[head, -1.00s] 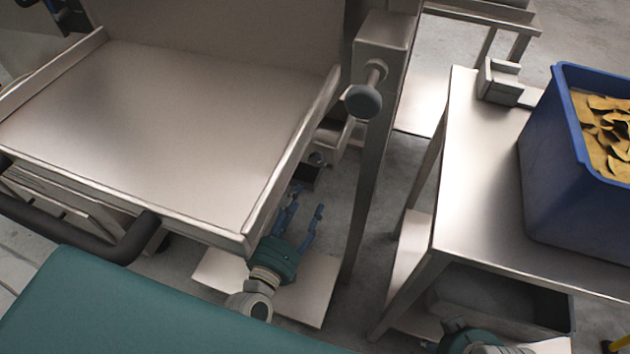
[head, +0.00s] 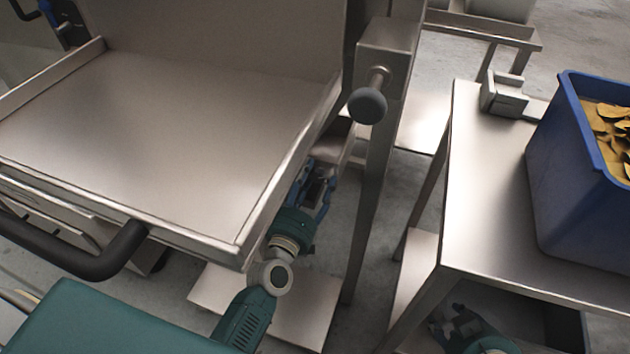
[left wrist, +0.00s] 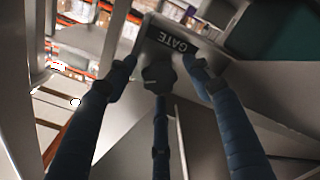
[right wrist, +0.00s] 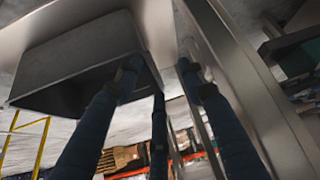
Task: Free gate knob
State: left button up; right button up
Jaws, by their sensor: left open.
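The gate knob (left wrist: 158,76) is a dark round knob below a plate marked GATE (left wrist: 172,40) on a grey box in the left wrist view. My left gripper (left wrist: 160,80) is open, with blue fingers on both sides of the knob and a third finger below it. I cannot tell whether any finger touches the knob. In the head view my left gripper (head: 316,188) is beside the grey box (head: 335,140) under the tray's right edge, and hides the knob. My right gripper (right wrist: 160,80) is open and empty, low near the right table in the head view (head: 462,325).
A steel tray (head: 160,150) fills the left. A post carries another grey knob (head: 367,105). A steel table (head: 480,200) at right bears a blue bin (head: 570,190) of brown pieces. A grey bin (right wrist: 75,65) is near my right gripper. The tray-to-post gap is narrow.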

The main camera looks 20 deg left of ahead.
pick_arm(q)
jog(key=shift+c, duration=0.5)
jog(key=c, duration=1)
jog(key=shift+c, duration=0.2)
